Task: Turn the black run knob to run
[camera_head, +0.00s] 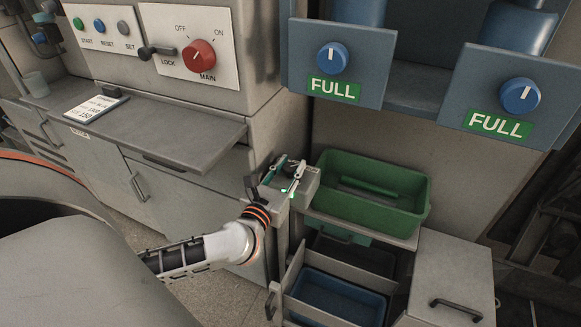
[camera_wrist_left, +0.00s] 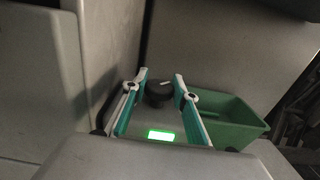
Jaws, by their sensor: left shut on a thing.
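The black run knob (camera_wrist_left: 158,94) shows in the left wrist view, on top of a small grey box, with a short pale mark on its top. My left gripper (camera_wrist_left: 160,88) has its white-and-teal fingers on both sides of the knob, shut on it. In the head view my left gripper (camera_head: 289,172) is at the small grey box (camera_head: 309,186), left of the green bin; the fingers hide most of the knob there. A bright green lit patch (camera_wrist_left: 161,135) shows between the fingers. My right gripper is not in view.
A green bin (camera_head: 420,215) holding a green bar (camera_head: 368,187) stands close right of the box. Above are two blue knobs with FULL labels (camera_head: 335,89). A panel with the red MAIN knob (camera_head: 199,56) is upper left, above a grey shelf (camera_head: 190,135).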

